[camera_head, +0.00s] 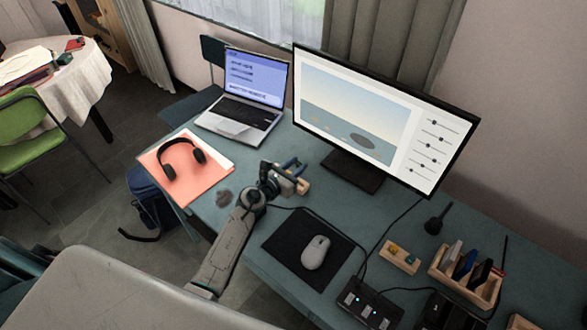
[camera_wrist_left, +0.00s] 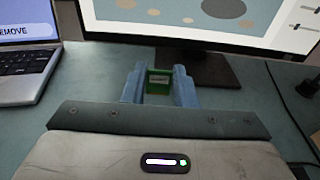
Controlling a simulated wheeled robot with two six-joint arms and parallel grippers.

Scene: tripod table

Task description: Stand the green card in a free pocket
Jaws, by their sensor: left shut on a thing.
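My left gripper (camera_head: 290,176) is over the desk in front of the monitor stand. In the left wrist view its two blue fingers (camera_wrist_left: 159,84) are shut on the green card (camera_wrist_left: 158,72), which shows as a green-edged piece between the tips. In the head view the card cannot be made out at the gripper. A wooden holder with pockets (camera_head: 444,267) stands at the right of the desk, well away from the gripper. It holds several cards or flat items, pale, blue and dark. Which pockets are free is hard to tell. My right gripper is not in view.
The monitor (camera_head: 365,110) stands behind the gripper, and a laptop (camera_head: 240,95) is to its left. A mouse (camera_head: 315,252) on a dark pad, a small wooden tray (camera_head: 399,258) and a black device (camera_head: 365,305) lie between gripper and holder. Headphones (camera_head: 180,158) are at left.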

